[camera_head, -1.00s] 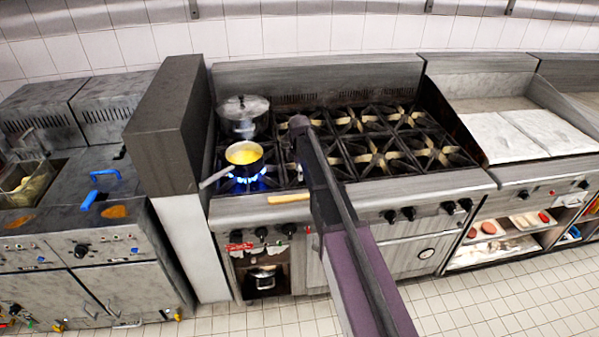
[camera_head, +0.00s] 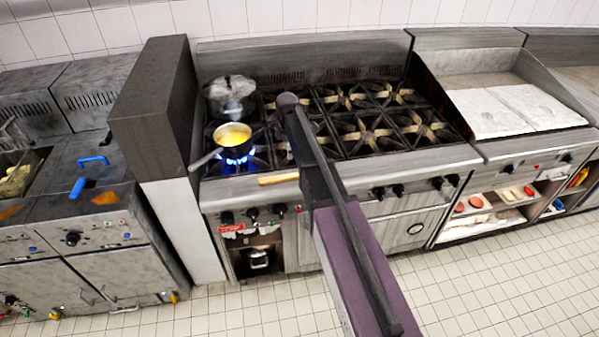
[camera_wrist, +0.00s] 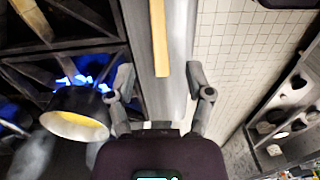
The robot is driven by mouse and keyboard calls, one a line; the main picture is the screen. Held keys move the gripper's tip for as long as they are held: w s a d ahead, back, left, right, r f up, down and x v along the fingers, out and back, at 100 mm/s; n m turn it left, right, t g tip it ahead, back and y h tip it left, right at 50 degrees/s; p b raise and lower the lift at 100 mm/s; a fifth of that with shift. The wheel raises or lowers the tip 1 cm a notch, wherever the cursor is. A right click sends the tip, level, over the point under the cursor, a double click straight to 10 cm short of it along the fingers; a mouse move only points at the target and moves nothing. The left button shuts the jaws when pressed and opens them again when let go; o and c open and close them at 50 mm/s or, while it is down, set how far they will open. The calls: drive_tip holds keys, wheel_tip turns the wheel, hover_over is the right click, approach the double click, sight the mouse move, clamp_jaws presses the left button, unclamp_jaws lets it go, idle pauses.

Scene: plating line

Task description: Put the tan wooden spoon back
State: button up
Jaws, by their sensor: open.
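The tan wooden spoon (camera_head: 278,179) lies along the front ledge of the stove, below the burners. My arm hides its right end in the head view. In the wrist view its tan length (camera_wrist: 158,38) runs down from the top edge along the grey ledge. My gripper (camera_wrist: 161,84) is open and empty, its two fingers spread either side of the line of the spoon. My gripper is hidden behind my arm in the head view.
A saucepan of yellow liquid (camera_head: 232,134) stands over a lit blue burner, its handle pointing left; it shows close beside my left finger in the wrist view (camera_wrist: 80,122). A lidded pot (camera_head: 232,98) is behind it. A dark block (camera_head: 155,105) stands left. The floor in front is clear.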

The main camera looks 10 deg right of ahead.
drive_tip(key=s+d+m, duration=0.2)
drive_tip(key=s+m, duration=1.5)
drive_tip(key=s, duration=1.2)
drive_tip(key=shift+d+m, duration=0.4)
drive_tip(key=shift+w, duration=0.1)
